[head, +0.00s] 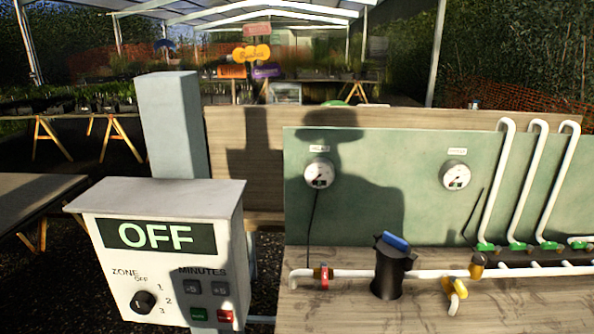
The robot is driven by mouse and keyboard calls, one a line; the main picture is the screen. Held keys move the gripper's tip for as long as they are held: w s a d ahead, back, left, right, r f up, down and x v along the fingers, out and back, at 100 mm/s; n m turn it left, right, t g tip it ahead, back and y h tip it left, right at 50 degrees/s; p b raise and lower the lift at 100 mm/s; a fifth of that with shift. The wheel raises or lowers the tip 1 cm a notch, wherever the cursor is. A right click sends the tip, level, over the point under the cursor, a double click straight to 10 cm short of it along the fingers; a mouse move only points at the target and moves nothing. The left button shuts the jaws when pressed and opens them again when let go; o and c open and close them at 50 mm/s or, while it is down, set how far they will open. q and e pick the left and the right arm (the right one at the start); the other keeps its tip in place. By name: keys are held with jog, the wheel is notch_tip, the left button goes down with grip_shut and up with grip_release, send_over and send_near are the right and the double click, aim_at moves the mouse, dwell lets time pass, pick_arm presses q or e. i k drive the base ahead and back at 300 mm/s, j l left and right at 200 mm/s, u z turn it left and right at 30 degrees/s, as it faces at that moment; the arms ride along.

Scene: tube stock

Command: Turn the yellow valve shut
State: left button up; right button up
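The yellow valve (459,288) is at the lower right of the head view, on a short white branch that points down and forward from the white pipe. Its small yellow handle is tilted, and I cannot tell from here whether it is open or shut. A brass-coloured fitting (478,265) sits on the pipe just above and to the right. A red valve (323,277) is farther left on the same white pipe (350,274). Neither my left nor my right gripper is in view.
A black filter body with a blue top (393,242) stands between the red and yellow valves. Two gauges (319,173) are on the green panel (400,160) behind. A control box reading OFF (165,250) stands at left. Green-based white pipes (497,190) rise at right.

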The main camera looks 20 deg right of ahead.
aim_at(462, 291)
jog(key=z, duration=1.55)
